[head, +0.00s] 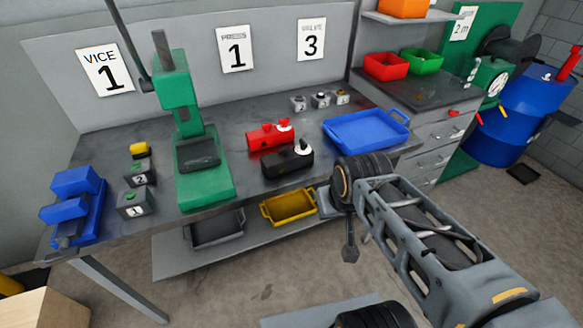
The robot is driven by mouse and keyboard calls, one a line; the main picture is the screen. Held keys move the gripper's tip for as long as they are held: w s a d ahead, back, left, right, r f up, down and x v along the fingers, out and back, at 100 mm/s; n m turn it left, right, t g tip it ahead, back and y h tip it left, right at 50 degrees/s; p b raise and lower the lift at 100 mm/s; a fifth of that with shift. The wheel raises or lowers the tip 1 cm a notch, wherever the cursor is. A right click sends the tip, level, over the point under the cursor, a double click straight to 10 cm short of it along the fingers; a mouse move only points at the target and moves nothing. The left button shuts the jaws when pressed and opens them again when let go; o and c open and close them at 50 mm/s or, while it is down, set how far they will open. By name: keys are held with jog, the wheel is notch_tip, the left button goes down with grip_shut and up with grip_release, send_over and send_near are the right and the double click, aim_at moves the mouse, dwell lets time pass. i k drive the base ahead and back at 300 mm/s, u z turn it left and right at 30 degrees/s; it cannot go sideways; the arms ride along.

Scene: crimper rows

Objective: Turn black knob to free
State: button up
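A black box-shaped unit (287,161) stands on the grey workbench, with a pale knob (301,146) on its top right. Three small boxes with little controls stand farther back, and the middle one (320,100) has a dark top. Labels on the knobs are too small to read. My arm reaches in from the lower right, right of the black unit. A dark end piece (349,243) hangs below its bend, in front of the bench; its fingers cannot be made out.
A blue tray (364,131) lies right of the units. A green press (200,150) and blue vise (74,212) stand to the left, with two numbered button boxes between. A yellow bin (288,208) sits on the lower shelf. The bench front before the black unit is clear.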

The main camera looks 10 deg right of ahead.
aim_at(284, 151)
jog(key=u, duration=0.75)
jog(key=i, duration=0.85)
jog(key=z, duration=0.1)
